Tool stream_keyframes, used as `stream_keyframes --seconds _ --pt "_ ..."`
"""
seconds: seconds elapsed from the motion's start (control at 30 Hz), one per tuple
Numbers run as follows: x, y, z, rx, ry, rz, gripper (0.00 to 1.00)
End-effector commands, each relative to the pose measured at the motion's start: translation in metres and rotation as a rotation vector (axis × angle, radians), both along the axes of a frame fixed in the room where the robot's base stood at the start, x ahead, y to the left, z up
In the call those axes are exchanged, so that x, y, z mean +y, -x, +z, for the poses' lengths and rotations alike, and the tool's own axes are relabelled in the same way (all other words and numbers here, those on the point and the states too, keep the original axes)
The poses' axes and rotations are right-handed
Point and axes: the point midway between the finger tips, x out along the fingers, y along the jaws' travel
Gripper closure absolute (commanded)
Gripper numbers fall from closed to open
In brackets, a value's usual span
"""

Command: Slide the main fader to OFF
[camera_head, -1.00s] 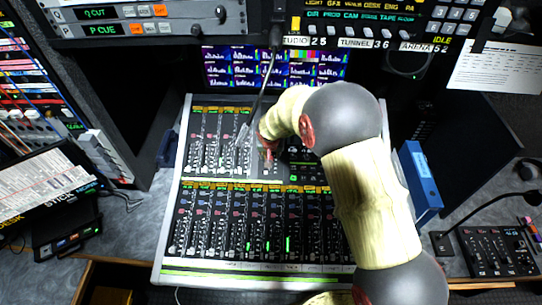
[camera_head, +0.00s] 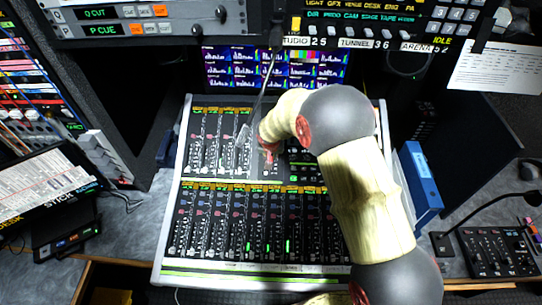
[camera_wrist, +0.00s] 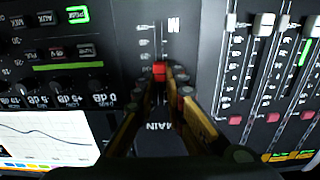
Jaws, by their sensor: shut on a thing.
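The main fader's red cap (camera_wrist: 160,69) stands in a vertical slot on the dark mixing desk (camera_head: 170,225). An upside-down MAIN label (camera_wrist: 160,126) is printed at the near end of the slot in the wrist view. My gripper (camera_wrist: 162,76) is shut on the red cap, with one finger on each side. Scale marks run beside the slot, too small to read. In the head view my gripper (camera_head: 268,148) is over the upper middle of the desk, and my arm hides part of the panel to its right.
Other faders with pale caps (camera_wrist: 264,24) stand to the right in the wrist view. Knobs (camera_wrist: 97,87) and a screen (camera_wrist: 45,140) lie to the left. Monitors (camera_head: 275,68) stand behind the desk, and a blue binder (camera_head: 420,180) is at its right.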

Motion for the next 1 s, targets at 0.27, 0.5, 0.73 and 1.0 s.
stream_keyframes --seconds 0.27,0.5,0.73,1.0 --pt "0.0 0.0 0.0 0.0 0.0 0.0 1.0" --pt "0.0 0.0 0.0 0.0 0.0 0.001 1.0" --pt "0.0 0.001 -0.001 -0.001 -0.001 0.001 1.0" --pt "0.002 0.026 -0.016 -0.002 -0.001 0.003 1.0"
